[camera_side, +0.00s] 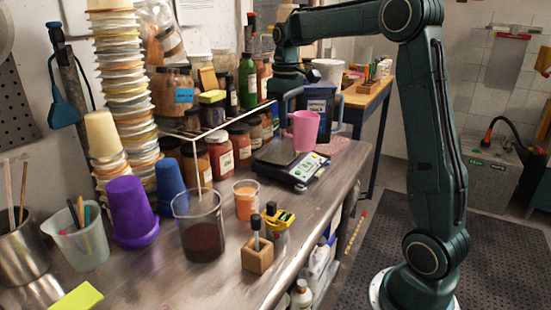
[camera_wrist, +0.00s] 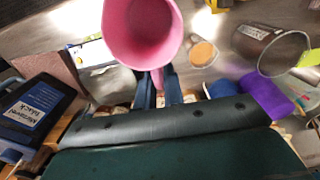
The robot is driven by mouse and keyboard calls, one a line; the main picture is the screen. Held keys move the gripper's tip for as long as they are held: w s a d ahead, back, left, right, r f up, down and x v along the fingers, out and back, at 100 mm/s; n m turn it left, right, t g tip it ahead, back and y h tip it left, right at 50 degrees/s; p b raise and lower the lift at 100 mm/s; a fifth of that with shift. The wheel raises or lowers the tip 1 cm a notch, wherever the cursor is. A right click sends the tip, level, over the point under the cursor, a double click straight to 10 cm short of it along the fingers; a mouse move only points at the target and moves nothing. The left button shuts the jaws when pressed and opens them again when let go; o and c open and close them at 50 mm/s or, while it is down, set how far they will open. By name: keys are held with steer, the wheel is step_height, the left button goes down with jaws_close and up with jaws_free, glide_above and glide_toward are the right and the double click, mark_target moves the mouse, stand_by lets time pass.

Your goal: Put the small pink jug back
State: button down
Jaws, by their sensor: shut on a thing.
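The small pink jug (camera_side: 306,132) is upright in the side view, at the digital scale (camera_side: 296,172) on the bench. In the wrist view the jug (camera_wrist: 142,30) shows its open mouth, and the inside looks empty. My gripper (camera_wrist: 158,88) is shut on the jug's handle (camera_wrist: 158,78), one blue finger on each side. In the side view my gripper (camera_side: 287,122) is just left of the jug, its fingertips partly hidden. I cannot tell whether the jug touches anything below. A pinkish mat (camera_side: 334,146) lies right of the scale.
Jars (camera_side: 218,152) and a green bottle (camera_side: 248,82) crowd the back left. A dark blue labelled box (camera_side: 321,100) stands close behind the jug. A glass beaker (camera_side: 201,238), an orange cup (camera_side: 246,200) and a wooden block (camera_side: 257,256) stand nearer the front.

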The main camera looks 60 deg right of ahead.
steer(key=shift+s+d, duration=0.2)
steer(key=shift+d, duration=0.15)
step_height(320, 180, down, 20)
stand_by(1.1)
steer(key=shift+f, duration=0.1)
steer(key=c, duration=1.5)
jaws_free()
step_height(320, 180, up, 12)
